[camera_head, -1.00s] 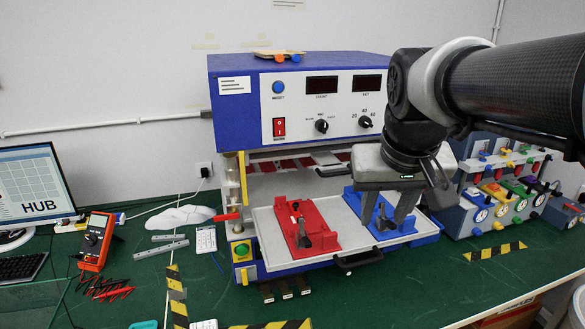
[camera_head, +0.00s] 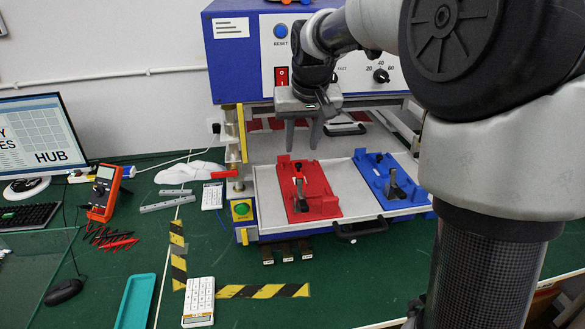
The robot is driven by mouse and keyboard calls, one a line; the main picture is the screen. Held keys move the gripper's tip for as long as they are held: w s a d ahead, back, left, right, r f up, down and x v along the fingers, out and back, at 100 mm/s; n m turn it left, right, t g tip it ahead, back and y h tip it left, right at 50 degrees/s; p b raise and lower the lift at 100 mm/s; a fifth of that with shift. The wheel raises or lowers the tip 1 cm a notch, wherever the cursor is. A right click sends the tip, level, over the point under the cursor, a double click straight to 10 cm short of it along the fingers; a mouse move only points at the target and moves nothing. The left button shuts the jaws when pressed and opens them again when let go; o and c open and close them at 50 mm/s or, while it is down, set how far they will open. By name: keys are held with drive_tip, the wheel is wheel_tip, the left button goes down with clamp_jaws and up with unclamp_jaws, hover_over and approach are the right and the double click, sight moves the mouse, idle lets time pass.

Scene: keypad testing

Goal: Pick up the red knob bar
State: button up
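A red fixture (camera_head: 325,206) lies on the pale tray of the blue machine. A dark-knobbed bar (camera_head: 298,180) stands on it; I cannot tell for sure that this is the red knob bar. A short red handle (camera_head: 225,174) sticks out to the left of the machine's post. My gripper (camera_head: 301,149) points down at the back edge of the red fixture, its two fingers apart with nothing between them. The fingertips appear above or behind the fixture; the exact gap is unclear.
A blue fixture (camera_head: 378,182) lies right of the red one on the pale tray (camera_head: 268,192). The blue machine (camera_head: 228,60) stands behind. A white keypad (camera_head: 199,303), teal tray (camera_head: 135,303) and red multimeter (camera_head: 103,190) lie left. My arm hides the right side.

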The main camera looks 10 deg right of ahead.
hover_over(299, 167)
drive_tip(key=s, duration=0.2)
drive_tip(key=f, duration=0.5)
drive_tip(key=shift+s+a+f, duration=0.1)
drive_tip(key=shift+a+f, duration=0.1)
drive_tip(key=shift+f, duration=0.05)
drive_tip(key=x, duration=0.5)
drive_tip(key=shift+d+f, duration=0.1)
drive_tip(key=shift+d, duration=0.1)
clamp_jaws()
